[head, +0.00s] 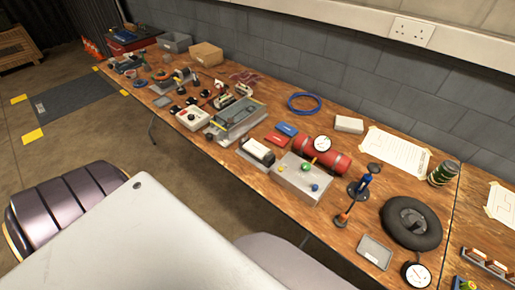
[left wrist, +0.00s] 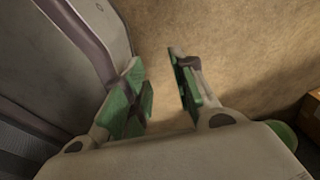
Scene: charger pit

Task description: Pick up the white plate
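I cannot make out a white plate for certain in either view. A small white flat box (head: 349,124) lies near the back of the wooden workbench (head: 296,117) in the head view. My left gripper (left wrist: 160,92) shows in the left wrist view, its two green-padded fingers apart with nothing between them. Bare brown floor is behind the fingers. My left gripper is not seen in the head view, and my right gripper is in neither view.
A grey block wall stands behind. Open floor (head: 70,145) lies left.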

